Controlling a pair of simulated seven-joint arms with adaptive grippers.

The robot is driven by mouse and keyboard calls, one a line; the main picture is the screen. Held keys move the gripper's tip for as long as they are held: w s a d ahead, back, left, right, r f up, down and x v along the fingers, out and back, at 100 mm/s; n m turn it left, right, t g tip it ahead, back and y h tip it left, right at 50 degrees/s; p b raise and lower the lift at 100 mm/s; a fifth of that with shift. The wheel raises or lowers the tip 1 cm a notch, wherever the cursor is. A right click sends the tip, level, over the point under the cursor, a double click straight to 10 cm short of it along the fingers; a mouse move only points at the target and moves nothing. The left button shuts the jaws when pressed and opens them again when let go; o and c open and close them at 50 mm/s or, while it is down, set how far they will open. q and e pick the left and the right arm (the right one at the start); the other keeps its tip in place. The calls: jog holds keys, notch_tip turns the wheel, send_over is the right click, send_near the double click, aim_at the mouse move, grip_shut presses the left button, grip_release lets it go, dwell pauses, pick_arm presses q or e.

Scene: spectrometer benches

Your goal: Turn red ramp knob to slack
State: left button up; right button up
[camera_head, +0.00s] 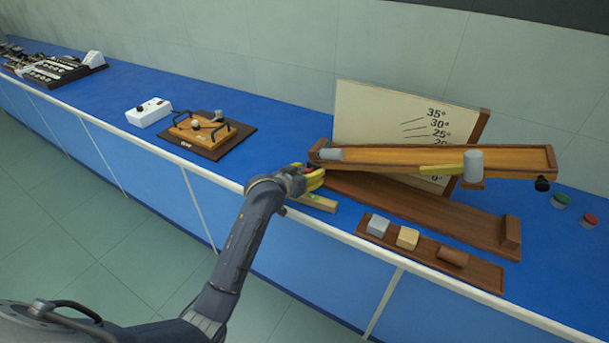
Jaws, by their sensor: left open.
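The wooden ramp (400,157) stands tilted on a dark wooden base (440,213), in front of a pale angle board (375,120). A small patch of red (311,168) shows at the ramp's left end, among the yellow fingertips. It looks like the red knob, but it is mostly hidden and its turn position cannot be told. My left gripper (313,178) is open with its yellow fingers at that end of the ramp. I cannot tell whether they touch the knob. My right gripper is not in view.
A grey cylinder (473,165) and black knob (542,184) are at the ramp's right. Green (560,200) and red (589,221) lidded pieces lie beyond.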

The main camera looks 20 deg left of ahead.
pick_arm(q)
jog(key=v, duration=1.2)
jog(key=shift+r, duration=0.1)
jog(key=shift+w, duration=0.1)
